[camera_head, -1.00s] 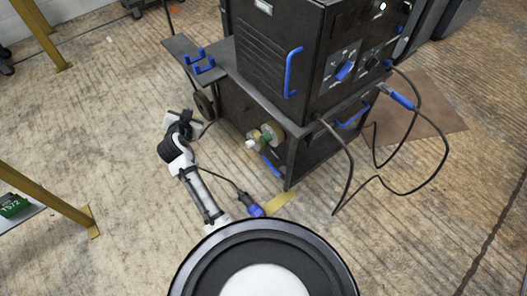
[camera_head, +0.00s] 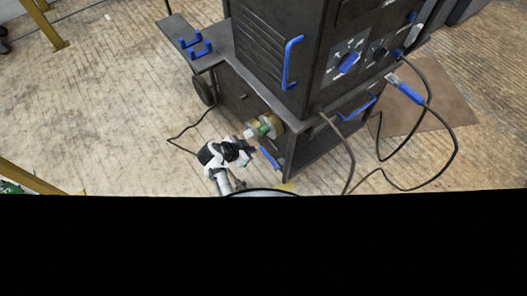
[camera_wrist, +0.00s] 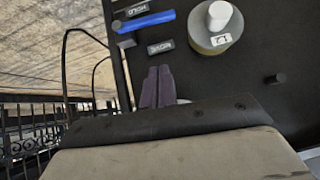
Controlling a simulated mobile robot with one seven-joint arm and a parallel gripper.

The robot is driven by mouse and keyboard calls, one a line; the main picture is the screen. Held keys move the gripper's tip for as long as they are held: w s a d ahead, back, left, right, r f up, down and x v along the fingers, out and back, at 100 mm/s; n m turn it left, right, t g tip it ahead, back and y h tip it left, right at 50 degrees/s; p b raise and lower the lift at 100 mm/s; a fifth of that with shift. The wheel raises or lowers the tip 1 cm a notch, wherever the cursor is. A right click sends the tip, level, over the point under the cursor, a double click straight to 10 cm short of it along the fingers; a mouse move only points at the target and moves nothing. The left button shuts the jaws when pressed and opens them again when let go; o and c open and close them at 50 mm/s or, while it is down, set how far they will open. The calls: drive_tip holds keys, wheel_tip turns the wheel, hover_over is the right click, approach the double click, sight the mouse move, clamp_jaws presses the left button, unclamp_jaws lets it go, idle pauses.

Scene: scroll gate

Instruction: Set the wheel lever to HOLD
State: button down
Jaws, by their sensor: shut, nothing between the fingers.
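The wheel lever is a blue bar (camera_wrist: 147,21) on the dark side panel of the machine; in the head view it shows low on the cart (camera_head: 270,158). In the wrist view a HOLD plate (camera_wrist: 132,9) lies just above the lever and a plate that seems to read MOVE (camera_wrist: 160,47) lies below it, both upside down. My gripper (camera_wrist: 158,72) is shut and empty, its dark fingertips just below the MOVE plate and apart from the lever. In the head view my gripper (camera_head: 250,150) is beside the cart's side, left of the lever.
A dark peg (camera_wrist: 275,79) is further right. A cable (camera_head: 175,138) lies on the floor left of my arm. Floor left of the cart is open.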

drive_tip(key=s+a+f+b+x, duration=0.1)
drive_tip(key=f+x, duration=0.1)
drive_tip(key=x, duration=1)
drive_tip(key=shift+w+f, duration=0.15)
drive_tip(key=shift+f, duration=0.05)
drive_tip(key=shift+w+a, duration=0.1)
